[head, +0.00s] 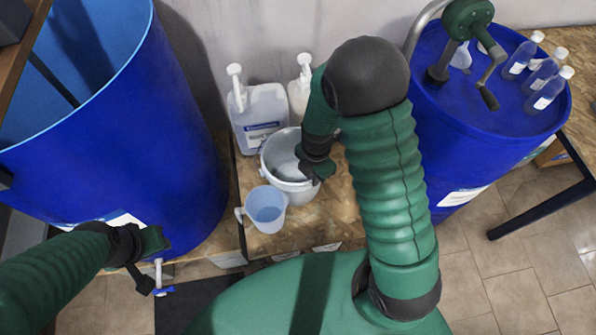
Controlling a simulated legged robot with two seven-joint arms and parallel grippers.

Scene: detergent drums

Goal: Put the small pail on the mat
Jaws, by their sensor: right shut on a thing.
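The small pail (270,158), pale grey and round, is at the middle of the wooden bench. My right gripper (309,176) reaches down from above and is shut on the pail's right rim. The arm hides part of that side, and I cannot tell whether the pail's base touches the bench. A dark flat rectangle on the floor at the lower left looks like the mat (190,300); my own body hides part of it. My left gripper (150,264) is open and empty, close to the tap at the foot of the left drum.
A pale measuring jug (267,207) stands just in front of the pail. White pump bottles (262,118) stand behind it. A large open blue drum (120,150) fills the left. A closed blue drum (470,110) with a hand pump and several bottles stands right.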

